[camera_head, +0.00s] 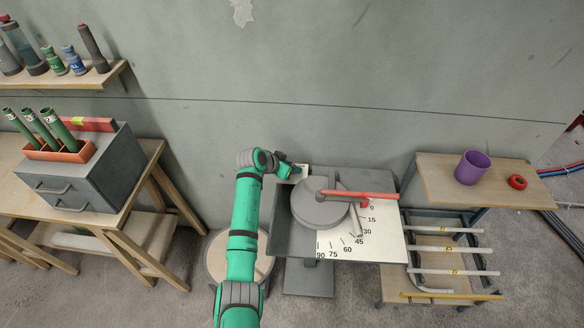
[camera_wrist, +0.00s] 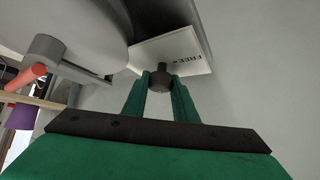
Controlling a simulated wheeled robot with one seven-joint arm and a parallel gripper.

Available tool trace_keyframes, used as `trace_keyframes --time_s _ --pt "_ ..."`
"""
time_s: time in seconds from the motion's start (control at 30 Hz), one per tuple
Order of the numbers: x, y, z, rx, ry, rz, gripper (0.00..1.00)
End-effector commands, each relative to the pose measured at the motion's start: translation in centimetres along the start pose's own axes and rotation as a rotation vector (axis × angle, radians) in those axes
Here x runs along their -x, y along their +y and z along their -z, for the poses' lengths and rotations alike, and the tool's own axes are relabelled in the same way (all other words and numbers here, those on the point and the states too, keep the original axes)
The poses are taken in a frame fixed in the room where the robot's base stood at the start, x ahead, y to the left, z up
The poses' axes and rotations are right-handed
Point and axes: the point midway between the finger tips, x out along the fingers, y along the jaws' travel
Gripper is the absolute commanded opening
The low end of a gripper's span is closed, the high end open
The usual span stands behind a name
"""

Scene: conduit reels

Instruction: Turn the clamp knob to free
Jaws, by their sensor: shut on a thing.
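In the head view my gripper (camera_head: 290,170) is at the back left corner of the bending bench, beside the round grey disc (camera_head: 318,210). The knob is too small and covered to make out there. The knob's angle is hard to tell.
A red lever (camera_head: 358,194) lies across the disc, above a white angle scale (camera_head: 385,240). A shelf at right holds a purple cup (camera_head: 472,168) and a red ring (camera_head: 517,182). A grey drawer box (camera_head: 85,175) stands on the left table. The wall is close behind.

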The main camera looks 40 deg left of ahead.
Motion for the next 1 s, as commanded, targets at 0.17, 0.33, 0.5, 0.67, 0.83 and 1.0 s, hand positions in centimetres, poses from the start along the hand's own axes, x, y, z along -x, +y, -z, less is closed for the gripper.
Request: trace_keyframes --time_s 0.17,0.33,0.5,0.67,0.83,1.0 --pt "-0.12 0.31 0.01 0.103 0.001 0.102 0.03" --pt "-0.14 0.31 -0.01 0.218 0.001 0.217 0.03" --pt "-0.16 0.34 0.05 0.33 0.0 0.33 0.03" --pt "-0.15 0.29 0.11 0.437 0.0 0.438 0.03" --pt "-0.15 0.27 0.12 0.551 -0.001 0.553 0.03" --pt "-0.16 0.28 0.21 0.665 0.0 0.666 0.03"
